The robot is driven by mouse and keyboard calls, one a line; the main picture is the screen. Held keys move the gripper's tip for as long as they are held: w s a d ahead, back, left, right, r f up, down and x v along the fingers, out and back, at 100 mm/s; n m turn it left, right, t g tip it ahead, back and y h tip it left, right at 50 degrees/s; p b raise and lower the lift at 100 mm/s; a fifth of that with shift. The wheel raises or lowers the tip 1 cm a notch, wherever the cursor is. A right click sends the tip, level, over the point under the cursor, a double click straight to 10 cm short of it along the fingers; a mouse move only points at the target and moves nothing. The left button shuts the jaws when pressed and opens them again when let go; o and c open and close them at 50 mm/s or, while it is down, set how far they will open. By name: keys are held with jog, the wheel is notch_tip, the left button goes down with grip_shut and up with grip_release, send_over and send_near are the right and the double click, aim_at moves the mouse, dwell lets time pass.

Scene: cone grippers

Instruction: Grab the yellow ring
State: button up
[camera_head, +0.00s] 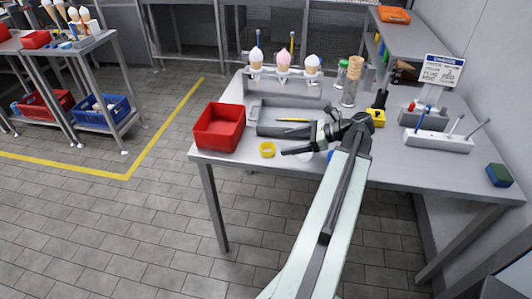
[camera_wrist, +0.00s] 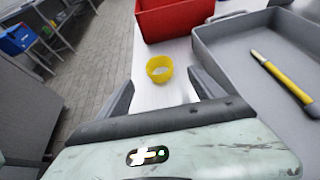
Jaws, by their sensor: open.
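The yellow ring (camera_head: 267,149) lies on the grey table (camera_head: 225,163) near its front edge, just right of the red bin. In the wrist view the yellow ring (camera_wrist: 159,69) lies ahead of my gripper, roughly in line with the gap between the fingers. My gripper (camera_head: 284,148) is to the right of the ring in the head view, pointing left toward it. In the wrist view my gripper (camera_wrist: 160,82) is open with nothing between its fingers. The ring looks apart from both fingers.
A red bin (camera_head: 219,127) stands left of the ring. Behind is a grey tray (camera_head: 270,128) with a yellow pencil-like tool (camera_head: 294,120). A holder with ice-cream cones (camera_head: 284,85) stands at the back. A grey block with tools (camera_head: 438,140) is at right.

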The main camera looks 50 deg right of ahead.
aim_at(261, 148)
jog(key=shift+x, duration=1.05)
jog(key=b+x, duration=0.2)
jog(key=x, duration=0.3)
jog(key=shift+a, duration=0.15)
jog(key=shift+w+r, duration=0.1)
jog(key=shift+w, duration=0.05)
jog(key=c, duration=1.4)
notch_tip(261, 148, up, 10)
jog(key=p, duration=1)
jog(key=shift+r, duration=0.1)
